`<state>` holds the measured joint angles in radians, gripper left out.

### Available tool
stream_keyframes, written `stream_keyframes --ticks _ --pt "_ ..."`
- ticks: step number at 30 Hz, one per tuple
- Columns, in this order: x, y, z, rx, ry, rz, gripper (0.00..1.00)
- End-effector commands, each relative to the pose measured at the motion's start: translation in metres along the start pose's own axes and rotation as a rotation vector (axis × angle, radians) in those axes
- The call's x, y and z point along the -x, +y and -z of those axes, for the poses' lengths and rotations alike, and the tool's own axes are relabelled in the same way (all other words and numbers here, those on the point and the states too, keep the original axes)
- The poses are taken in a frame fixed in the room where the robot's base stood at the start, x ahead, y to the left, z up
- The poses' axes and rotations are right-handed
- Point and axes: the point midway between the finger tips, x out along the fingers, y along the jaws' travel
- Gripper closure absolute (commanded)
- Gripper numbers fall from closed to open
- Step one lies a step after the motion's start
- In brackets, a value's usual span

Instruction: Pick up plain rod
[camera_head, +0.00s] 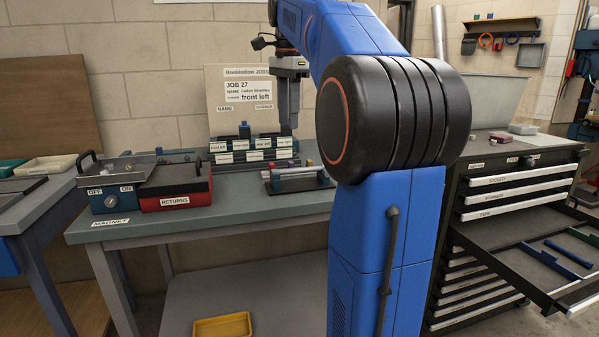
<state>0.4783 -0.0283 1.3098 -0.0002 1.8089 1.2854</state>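A light silvery rod (297,174) lies level across a small dark stand on the workbench, right of centre. No label reading "plain" is legible on it, so I cannot tell for certain that it is the plain rod. My gripper (289,125) points down in front of the job board, above and behind the stand, at the right end of the labelled rack. It appears apart from the silvery rod. Its fingers overlap in this view, so its opening is unclear. My blue arm hides the right end of the bench.
The labelled rack (222,158) stands at the bench's back. A red RETURNS tray (176,201) and a magnet box (111,202) with an ON/OFF dial are at left. An open drawer (519,263) juts out at right. The bench front is clear.

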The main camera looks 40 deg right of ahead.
Motion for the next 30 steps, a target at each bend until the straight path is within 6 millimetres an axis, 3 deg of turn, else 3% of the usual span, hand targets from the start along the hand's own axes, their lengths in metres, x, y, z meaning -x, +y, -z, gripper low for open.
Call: stream_keyframes --ticks 4,11,30 --pt "0.014 -0.017 0.029 -0.157 -0.006 -0.031 0.65" --pt "0.020 -0.022 0.045 -0.256 -0.008 -0.051 0.65" --pt "-0.083 -0.017 0.043 -0.257 -0.009 -0.052 0.65"
